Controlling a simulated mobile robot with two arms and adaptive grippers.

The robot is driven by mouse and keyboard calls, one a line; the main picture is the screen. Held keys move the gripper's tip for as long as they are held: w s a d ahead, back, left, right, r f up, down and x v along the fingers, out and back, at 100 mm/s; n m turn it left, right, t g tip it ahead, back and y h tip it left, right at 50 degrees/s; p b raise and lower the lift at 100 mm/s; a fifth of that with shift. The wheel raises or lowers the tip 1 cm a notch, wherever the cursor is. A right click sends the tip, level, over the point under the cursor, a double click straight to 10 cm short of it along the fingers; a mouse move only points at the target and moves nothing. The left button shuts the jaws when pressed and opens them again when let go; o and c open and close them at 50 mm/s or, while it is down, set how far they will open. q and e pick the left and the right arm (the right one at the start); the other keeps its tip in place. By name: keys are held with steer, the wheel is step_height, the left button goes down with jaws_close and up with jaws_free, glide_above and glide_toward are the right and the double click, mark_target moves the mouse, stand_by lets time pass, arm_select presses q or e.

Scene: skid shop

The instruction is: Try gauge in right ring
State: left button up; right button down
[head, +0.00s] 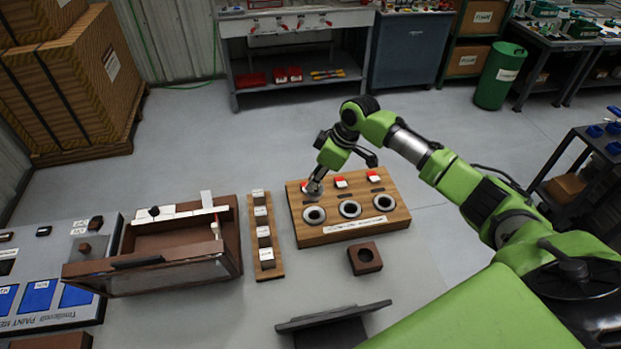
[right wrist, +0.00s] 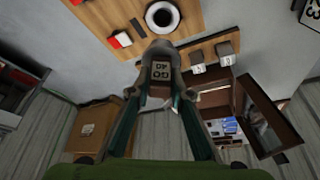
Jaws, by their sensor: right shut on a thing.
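A wooden board (head: 355,233) carries a left ring (head: 314,215), a middle ring (head: 349,209) and a right ring (head: 383,202), each dark inside with a pale rim. My right gripper (head: 315,186) is over the back left of the board, behind the left ring and away from the right ring. It is shut on a grey gauge, whose label seems to read "GO 40" in the right wrist view (right wrist: 160,70). One ring shows beyond the gauge there (right wrist: 162,16). The gauge's lower end is hard to make out in the head view. My left gripper is out of view.
Red-and-white pieces (head: 373,176) stand behind the rings. A narrow wooden rack (head: 267,274) with several labelled blocks lies left of the board. A brown block with a hole (head: 366,258) sits in front. A brown box (head: 170,278) stands farther left.

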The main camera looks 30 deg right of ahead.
mark_target(315, 194)
steer(key=shift+d+f+b, duration=0.2)
steer(key=shift+f+b, duration=0.5)
steer(key=shift+f, duration=0.2)
steer(key=f+b, duration=0.3)
steer(key=shift+a, duration=0.2)
steer(key=shift+f+b, duration=0.35)
steer(key=shift+f, duration=0.85)
arm_select(q)
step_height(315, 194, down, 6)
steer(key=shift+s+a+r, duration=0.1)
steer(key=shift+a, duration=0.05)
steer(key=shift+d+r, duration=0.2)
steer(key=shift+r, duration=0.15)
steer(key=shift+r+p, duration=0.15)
steer(key=shift+p, duration=0.25)
arm_select(e)
steer(key=shift+f, duration=0.15)
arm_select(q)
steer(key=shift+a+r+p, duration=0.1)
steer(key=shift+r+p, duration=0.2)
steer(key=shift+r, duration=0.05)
